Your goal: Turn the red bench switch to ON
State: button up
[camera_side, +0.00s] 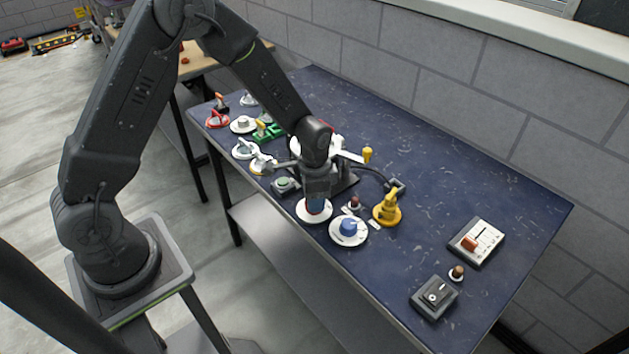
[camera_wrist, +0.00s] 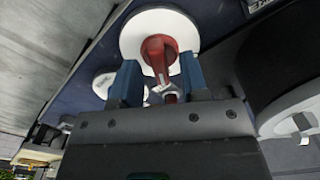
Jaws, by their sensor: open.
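The red switch (camera_wrist: 158,50) is a red rotary knob on a white round plate (camera_wrist: 138,32), seen at the top middle of the wrist view. Its handle points down in that picture, between my blue fingertips. In the side view the white plate (camera_side: 307,216) lies near the bench's front edge, directly under my gripper, which hides most of the knob. My gripper (camera_wrist: 159,66) is open, with one finger on each side of the red handle. Gaps show between fingers and handle. I cannot read any ON marking.
The dark blue bench (camera_side: 430,180) carries other controls. A blue knob (camera_side: 349,228) on a white plate and a yellow lever (camera_side: 387,208) stand close on the right. A rocker switch box (camera_side: 434,296) and slider box (camera_side: 476,242) sit further right. Several more controls crowd the left; the back right is clear.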

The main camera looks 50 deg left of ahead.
notch_tip(320, 180, up, 13)
jog(key=shift+r, duration=0.15)
jog(key=shift+r, duration=0.1)
dwell(0.3)
jog(key=s+r+n+t, duration=0.2)
jog(key=s+r, duration=0.4)
jog(key=s, duration=0.4)
jog(key=s+r+n+t, duration=0.3)
jog(key=s+r+n, duration=0.1)
jog(key=s+r, duration=0.3)
jog(key=s, duration=0.2)
jog(key=shift+s+d+t, duration=0.2)
jog(key=shift+s+t, duration=0.1)
jog(key=shift+s, duration=0.05)
jog(key=shift+c, duration=0.3)
